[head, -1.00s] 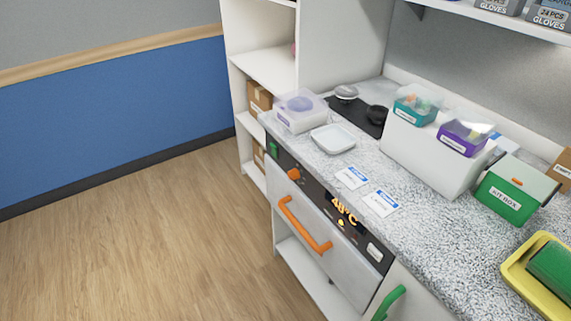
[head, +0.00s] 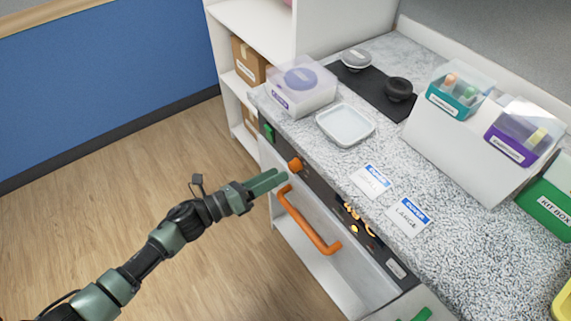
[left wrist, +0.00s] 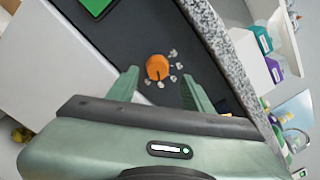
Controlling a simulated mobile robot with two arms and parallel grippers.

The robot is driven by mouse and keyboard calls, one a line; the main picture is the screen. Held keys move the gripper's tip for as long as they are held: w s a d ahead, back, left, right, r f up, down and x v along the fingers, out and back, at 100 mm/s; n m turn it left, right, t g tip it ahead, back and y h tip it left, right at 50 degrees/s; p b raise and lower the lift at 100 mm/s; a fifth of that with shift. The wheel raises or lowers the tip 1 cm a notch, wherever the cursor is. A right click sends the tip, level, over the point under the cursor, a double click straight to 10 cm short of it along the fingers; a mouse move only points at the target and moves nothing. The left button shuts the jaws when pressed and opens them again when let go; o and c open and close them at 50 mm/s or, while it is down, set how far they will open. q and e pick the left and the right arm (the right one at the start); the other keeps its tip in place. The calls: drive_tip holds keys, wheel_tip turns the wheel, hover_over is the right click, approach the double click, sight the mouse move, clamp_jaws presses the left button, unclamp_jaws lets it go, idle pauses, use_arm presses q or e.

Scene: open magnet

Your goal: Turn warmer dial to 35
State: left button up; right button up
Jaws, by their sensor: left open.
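The warmer dial (head: 295,164) is a small orange knob on the dark front panel (head: 318,188) of the warmer. In the left wrist view the dial (left wrist: 158,67) has a dark pointer line and several pale marks around it. My left gripper (head: 282,180) is open, just in front of the panel and close to the dial. In the left wrist view its fingertips (left wrist: 160,80) lie to either side below the dial, apart from it. The orange display (head: 358,219) is too foreshortened to read. My right gripper is not in view.
An orange drawer handle (head: 308,222) sticks out below the panel, near my gripper. The speckled counter above holds a clear lidded box (head: 300,88), a white tray (head: 345,125) and two cards (head: 408,217). Open floor lies to the left.

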sight(290, 168)
use_arm(q)
drive_tip(key=x, duration=0.3)
drive_tip(key=shift+w+d, duration=0.2)
drive_tip(key=shift+w, duration=0.1)
drive_tip(key=shift+w+d+f, duration=0.1)
drive_tip(key=shift+w+d, duration=0.05)
drive_tip(key=shift+d, duration=0.1)
clamp_jaws()
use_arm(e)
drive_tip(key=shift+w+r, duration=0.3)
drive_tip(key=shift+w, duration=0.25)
